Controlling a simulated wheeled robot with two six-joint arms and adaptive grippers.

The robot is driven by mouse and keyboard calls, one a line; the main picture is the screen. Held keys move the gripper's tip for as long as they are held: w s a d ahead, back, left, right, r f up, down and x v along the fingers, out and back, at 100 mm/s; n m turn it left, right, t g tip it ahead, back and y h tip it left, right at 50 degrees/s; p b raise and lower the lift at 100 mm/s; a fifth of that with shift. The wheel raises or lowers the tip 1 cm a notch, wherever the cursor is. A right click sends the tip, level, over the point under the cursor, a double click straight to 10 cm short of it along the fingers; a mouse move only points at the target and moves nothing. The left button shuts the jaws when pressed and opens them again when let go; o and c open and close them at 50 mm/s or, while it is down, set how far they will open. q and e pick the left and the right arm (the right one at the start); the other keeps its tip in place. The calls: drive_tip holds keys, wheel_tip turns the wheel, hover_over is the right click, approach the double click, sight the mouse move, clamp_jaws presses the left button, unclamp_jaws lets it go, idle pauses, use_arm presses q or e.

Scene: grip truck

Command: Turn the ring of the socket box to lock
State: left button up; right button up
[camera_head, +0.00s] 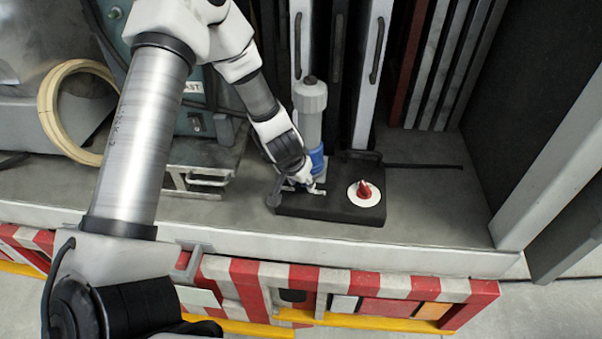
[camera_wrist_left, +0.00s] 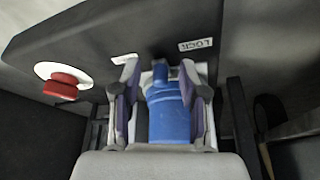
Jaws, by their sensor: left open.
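The socket box is a flat black box (camera_head: 335,205) on the truck's grey floor. A blue ring (camera_head: 317,160) sits at its left part, with a grey plug body (camera_head: 311,112) rising from it. My left gripper (camera_head: 312,183) is at the ring, partly hiding it. In the left wrist view the gripper's open fingers (camera_wrist_left: 163,105) stand on either side of the blue ring (camera_wrist_left: 170,118). Contact with the ring cannot be told. A LOCK label (camera_wrist_left: 196,45) shows on the box in the left wrist view. My right gripper is not in view.
A red knob on a white disc (camera_head: 365,192) sits on the box's right part. A cream hoop (camera_head: 60,112) and a grey case (camera_head: 205,150) stand to the left. Upright panels (camera_head: 435,65) stand behind. Floor to the right of the box (camera_head: 440,205) is clear.

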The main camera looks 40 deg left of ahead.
use_arm(q)
drive_tip(key=v, duration=1.2)
